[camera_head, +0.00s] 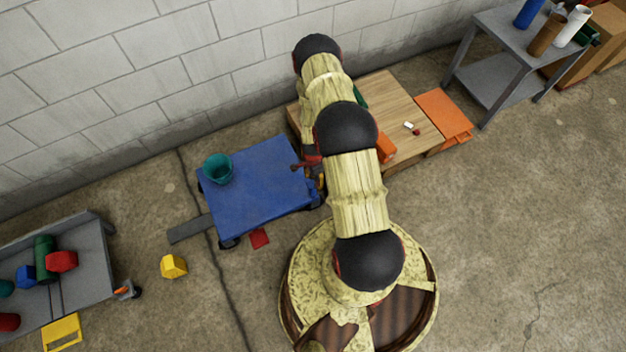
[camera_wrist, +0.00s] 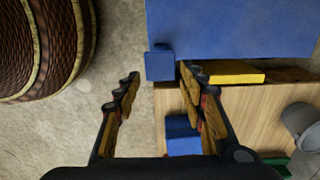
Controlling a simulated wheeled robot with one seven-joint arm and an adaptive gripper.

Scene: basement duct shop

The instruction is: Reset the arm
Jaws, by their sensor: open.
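My gripper (camera_wrist: 158,82) shows in the wrist view with its two fingers wide apart and nothing between them. Beneath it are bare floor on the left and the edge of a wooden surface (camera_wrist: 262,118) on the right. In the head view my arm rises from its round base and reaches up toward the wall. My gripper is mostly hidden there, beside the right edge of the blue cart (camera_head: 262,178).
A wooden table (camera_head: 395,100) bears an orange block (camera_head: 386,148). A teal bucket (camera_head: 218,168) stands on the cart. A yellow block (camera_head: 173,266) and a red piece (camera_head: 259,238) lie on the floor. A grey shelf (camera_head: 512,45) stands upper right. The right floor is clear.

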